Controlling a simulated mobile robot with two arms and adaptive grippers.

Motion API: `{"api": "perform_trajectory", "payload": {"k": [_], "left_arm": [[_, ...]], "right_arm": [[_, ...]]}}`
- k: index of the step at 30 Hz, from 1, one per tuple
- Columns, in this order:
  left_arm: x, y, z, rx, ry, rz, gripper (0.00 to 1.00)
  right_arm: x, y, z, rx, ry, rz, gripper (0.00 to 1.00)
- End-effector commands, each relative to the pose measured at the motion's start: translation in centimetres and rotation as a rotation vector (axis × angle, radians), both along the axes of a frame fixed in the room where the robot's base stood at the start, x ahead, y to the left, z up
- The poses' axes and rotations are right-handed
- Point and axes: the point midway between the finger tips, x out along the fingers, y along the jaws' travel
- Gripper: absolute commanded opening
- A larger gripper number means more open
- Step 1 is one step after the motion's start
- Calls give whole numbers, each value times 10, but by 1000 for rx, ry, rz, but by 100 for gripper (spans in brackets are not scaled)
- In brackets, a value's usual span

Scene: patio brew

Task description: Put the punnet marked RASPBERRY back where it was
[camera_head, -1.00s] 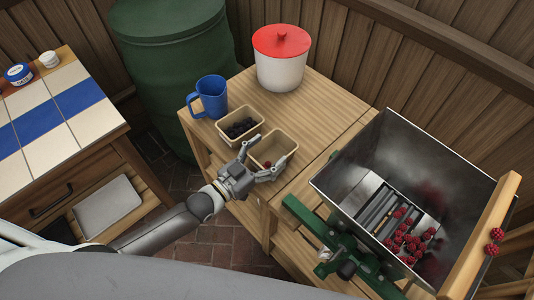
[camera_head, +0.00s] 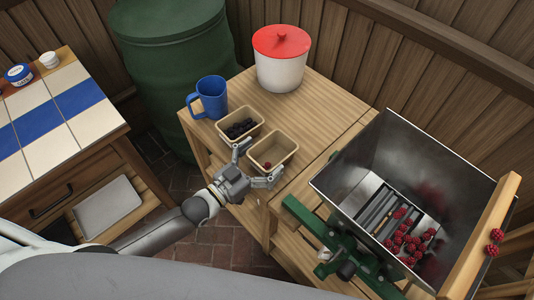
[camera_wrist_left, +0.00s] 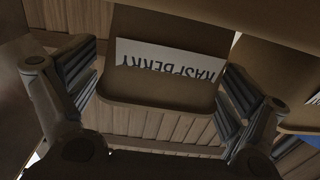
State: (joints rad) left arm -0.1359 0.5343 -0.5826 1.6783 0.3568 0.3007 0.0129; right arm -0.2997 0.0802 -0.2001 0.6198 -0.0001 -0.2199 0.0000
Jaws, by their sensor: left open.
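In the wrist view the fingers stand apart on either side of the labelled wall, with gaps showing. My right gripper is not in view.
A second punnet (camera_head: 241,112) with dark berries stands close beside, behind my left gripper. A blue jug (camera_head: 211,98) and a white pot with red lid (camera_head: 282,70) stand behind. A metal hopper (camera_head: 355,160) with raspberries is at right. Bare tabletop lies right of the punnets.

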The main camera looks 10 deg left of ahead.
Motion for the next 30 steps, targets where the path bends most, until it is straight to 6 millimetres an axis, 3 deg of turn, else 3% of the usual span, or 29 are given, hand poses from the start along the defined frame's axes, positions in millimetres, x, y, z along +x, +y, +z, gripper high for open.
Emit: {"api": "perform_trajectory", "payload": {"k": [9,15,27,30], "left_arm": [[-56,37,-2,4,4,-1,96],[-79,53,0,2,1,0,96],[-88,59,0,1,-1,0,96],[-87,62,-8,13,13,11,96]], "right_arm": [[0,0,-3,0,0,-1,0],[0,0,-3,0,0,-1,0],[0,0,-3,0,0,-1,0],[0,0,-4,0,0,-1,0]]}}
